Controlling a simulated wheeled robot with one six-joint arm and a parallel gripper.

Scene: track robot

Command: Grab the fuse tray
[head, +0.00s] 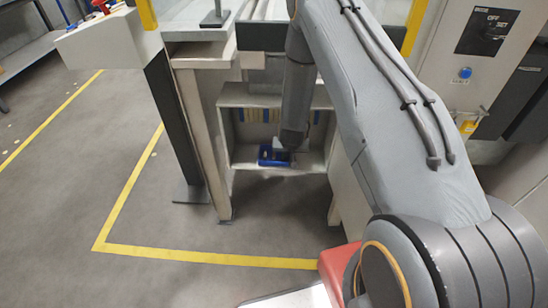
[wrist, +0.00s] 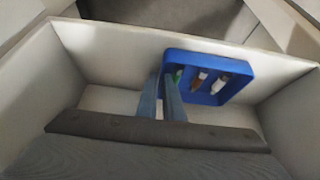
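The fuse tray (wrist: 243,82) is a small blue open tray with several slots. It holds a few fuse-like pieces, white, brown and green. In the wrist view it lies right of centre in a pale compartment, against the far wall. It also shows in the head view as a blue shape (head: 266,159) low in the cubby. My gripper (wrist: 163,76) has its two fingers close together at the tray's left edge. The fingers appear shut on that edge; the tips are partly hidden against the tray. In the head view my gripper (head: 281,147) reaches down over the tray.
The pale cubby (head: 245,155) has close side walls and a low front lip. A dark post (head: 175,130) stands left of it. A control panel (head: 487,32) is at the upper right. The grey floor (head: 70,190) with yellow lines is clear at left.

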